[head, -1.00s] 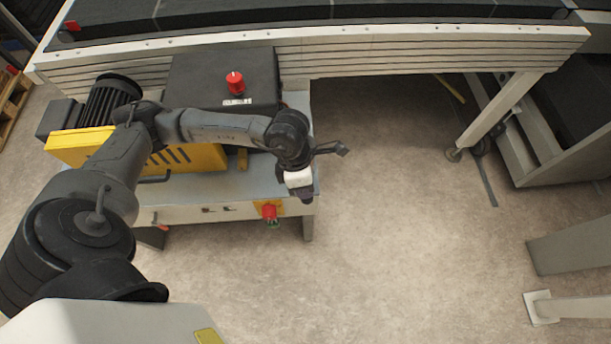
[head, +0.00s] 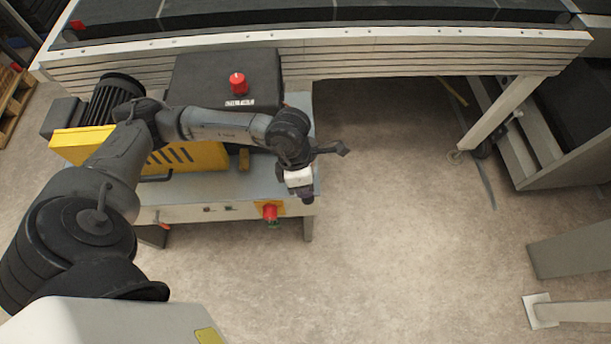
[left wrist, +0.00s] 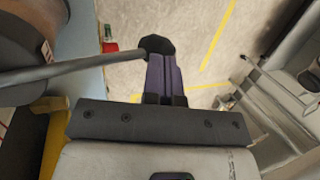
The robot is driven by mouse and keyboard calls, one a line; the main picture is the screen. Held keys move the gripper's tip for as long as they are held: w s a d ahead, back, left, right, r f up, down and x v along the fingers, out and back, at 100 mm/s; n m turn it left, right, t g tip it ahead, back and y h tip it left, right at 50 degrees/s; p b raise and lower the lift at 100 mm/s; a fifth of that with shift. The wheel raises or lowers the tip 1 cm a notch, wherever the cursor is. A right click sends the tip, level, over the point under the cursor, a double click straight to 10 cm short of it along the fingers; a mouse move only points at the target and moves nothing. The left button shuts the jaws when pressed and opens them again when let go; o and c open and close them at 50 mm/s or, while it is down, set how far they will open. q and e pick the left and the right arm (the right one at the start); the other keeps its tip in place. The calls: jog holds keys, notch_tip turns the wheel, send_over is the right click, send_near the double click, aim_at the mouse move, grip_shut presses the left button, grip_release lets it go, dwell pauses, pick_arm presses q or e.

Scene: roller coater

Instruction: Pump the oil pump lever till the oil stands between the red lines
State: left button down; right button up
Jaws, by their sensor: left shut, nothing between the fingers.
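My left gripper (head: 308,203) hangs at the right end of the grey machine bench, fingers pointing down. In the left wrist view its purple-grey fingers (left wrist: 163,76) are shut with nothing between them. A grey lever rod (left wrist: 70,68) comes in from the left there and ends in a black knob (left wrist: 157,45) at the fingertips. The knob overlaps the tips in the picture; I cannot tell whether they touch. No oil gauge or red lines are visible. My right gripper is not in view.
The bench (head: 185,193) carries a yellow guard (head: 82,141), a black motor (head: 112,95) and a dark box with a red knob (head: 238,82). A red emergency button (head: 270,211) is on its front. A conveyor (head: 420,45) runs behind.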

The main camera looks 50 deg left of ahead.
pick_arm(q)
jog(key=d+p+v, duration=0.2)
jog(key=v, duration=1)
jog(key=shift+s+r, duration=0.6)
jog(key=shift+s, duration=0.1)
jog(key=shift+a, duration=0.1)
